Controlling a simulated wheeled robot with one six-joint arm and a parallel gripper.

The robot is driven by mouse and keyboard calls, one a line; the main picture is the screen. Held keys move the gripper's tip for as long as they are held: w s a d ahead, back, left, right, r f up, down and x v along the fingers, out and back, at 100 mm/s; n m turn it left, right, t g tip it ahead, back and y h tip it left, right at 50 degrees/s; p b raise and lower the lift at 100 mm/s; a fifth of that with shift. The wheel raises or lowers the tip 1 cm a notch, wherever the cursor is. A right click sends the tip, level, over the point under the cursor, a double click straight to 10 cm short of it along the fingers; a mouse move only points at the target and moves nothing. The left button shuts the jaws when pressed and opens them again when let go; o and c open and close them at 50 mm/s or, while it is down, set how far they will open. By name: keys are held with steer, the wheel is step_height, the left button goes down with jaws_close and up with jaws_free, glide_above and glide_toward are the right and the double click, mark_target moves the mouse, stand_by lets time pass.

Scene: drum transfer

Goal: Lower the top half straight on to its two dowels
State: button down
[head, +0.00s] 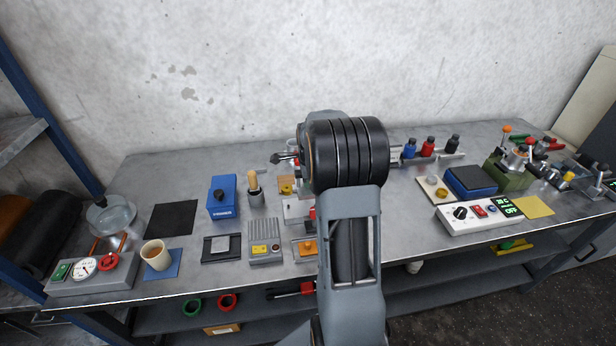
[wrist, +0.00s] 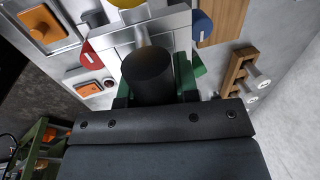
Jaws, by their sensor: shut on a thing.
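My gripper (wrist: 154,94) shows in the wrist view, its dark jaws at either side of an upright black cylindrical grip (wrist: 148,72). It is shut on this grip, which I take to belong to the top half. A pale metal plate (wrist: 112,37) and green parts (wrist: 185,72) show beyond and beside the grip. The dowels cannot be made out, and I cannot tell the gap under the held part. In the head view my own arm hides the gripper and most of the work spot.
In the wrist view a wooden rack (wrist: 237,72) stands at the right and an orange block (wrist: 42,24) at the upper left. In the head view a blue box (head: 222,198) and a cup (head: 156,255) stand left, and a white control box (head: 480,212) right.

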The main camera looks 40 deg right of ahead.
steer(key=shift+f+b, duration=1.65)
steer(key=shift+f, duration=0.85)
steer(key=shift+f+b, duration=1.15)
steer(key=shift+f, duration=0.2)
stand_by(0.4)
steer(key=c, duration=0.8)
jaws_free()
steer(key=shift+s, duration=0.1)
steer(key=o, duration=0.6)
steer(key=shift+r, duration=0.15)
steer(key=shift+r+p, duration=1.35)
steer(key=shift+r, duration=0.45)
steer(key=shift+r+p, duration=1.3)
steer(key=shift+r, duration=0.55)
